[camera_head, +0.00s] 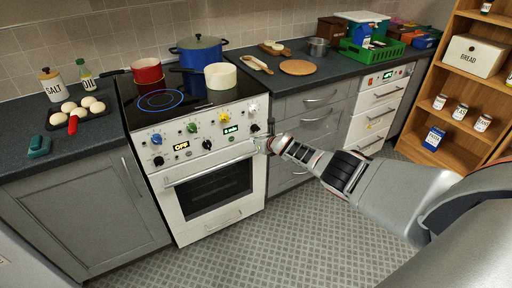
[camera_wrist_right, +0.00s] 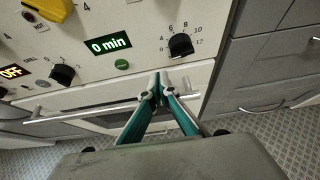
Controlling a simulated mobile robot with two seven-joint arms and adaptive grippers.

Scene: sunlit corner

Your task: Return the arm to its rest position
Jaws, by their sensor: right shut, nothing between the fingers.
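My right arm (camera_head: 350,175) reaches in from the right in the head view. Its gripper (camera_head: 264,146) is at the front of the white oven (camera_head: 150,180), by the right end of the oven handle (camera_head: 208,165). In the right wrist view the teal fingers of the gripper (camera_wrist_right: 159,82) meet at their tips, with nothing between them. Behind them are the control panel (camera_wrist_right: 125,70) with a green "0 min" display and the oven handle (camera_wrist_right: 75,115). I cannot tell whether the fingertips touch the oven. My left gripper is not in view.
The black hob bears a red pot (camera_head: 148,74), a blue pot (camera_head: 200,54) and a cream pot (camera_head: 221,77). Grey drawers (camera_head: 308,118) stand right of the oven. A wooden shelf (camera_head: 449,99) stands at right. The patterned floor (camera_head: 290,235) is clear.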

